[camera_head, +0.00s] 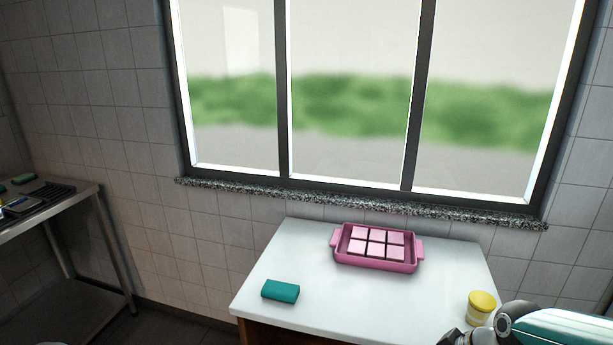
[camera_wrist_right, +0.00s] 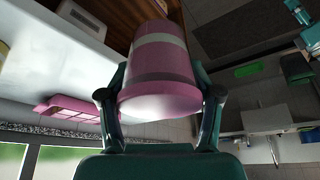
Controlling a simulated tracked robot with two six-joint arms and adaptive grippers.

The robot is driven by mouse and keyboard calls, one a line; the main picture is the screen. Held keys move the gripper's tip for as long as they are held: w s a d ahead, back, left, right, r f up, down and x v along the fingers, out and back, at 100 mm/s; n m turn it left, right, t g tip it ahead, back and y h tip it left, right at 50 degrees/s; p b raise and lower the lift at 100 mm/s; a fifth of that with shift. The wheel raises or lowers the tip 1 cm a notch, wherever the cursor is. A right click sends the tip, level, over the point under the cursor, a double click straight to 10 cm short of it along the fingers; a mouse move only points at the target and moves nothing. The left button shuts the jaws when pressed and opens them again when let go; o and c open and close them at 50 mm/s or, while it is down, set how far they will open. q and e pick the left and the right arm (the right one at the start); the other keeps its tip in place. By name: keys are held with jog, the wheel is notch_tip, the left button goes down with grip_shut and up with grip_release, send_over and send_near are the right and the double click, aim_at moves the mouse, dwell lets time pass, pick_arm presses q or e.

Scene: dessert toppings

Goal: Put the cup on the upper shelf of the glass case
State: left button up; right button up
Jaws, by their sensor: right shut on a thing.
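In the right wrist view a pink cup (camera_wrist_right: 163,68) with a pale band and a grey band sits between the two dark green fingers of my right gripper (camera_wrist_right: 160,96). The fingers press on its sides near the end closest to the camera. The cup is clear of the white table (camera_wrist_right: 75,35). In the head view only part of my right arm shows at the lower right corner, and the cup is out of frame there. I cannot make out the glass case or its upper shelf in either view. My left gripper does not show in the head view.
On the white table (camera_head: 330,300) are a pink tray (camera_head: 375,264) of pink-topped squares, a teal block (camera_head: 281,290) and a yellow-lidded jar (camera_head: 481,305) close to my right arm. A window stands behind. A metal side table (camera_head: 85,190) is at the left.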

jog(key=w+a+f+m+t+h, duration=0.1)
jog(key=w+a+f+m+h, duration=0.2)
jog(key=w+a+f+m, duration=0.35)
notch_tip(320, 180, down, 6)
jog(key=s+d+m, duration=0.1)
jog(key=s, duration=0.1)
dwell(0.4)
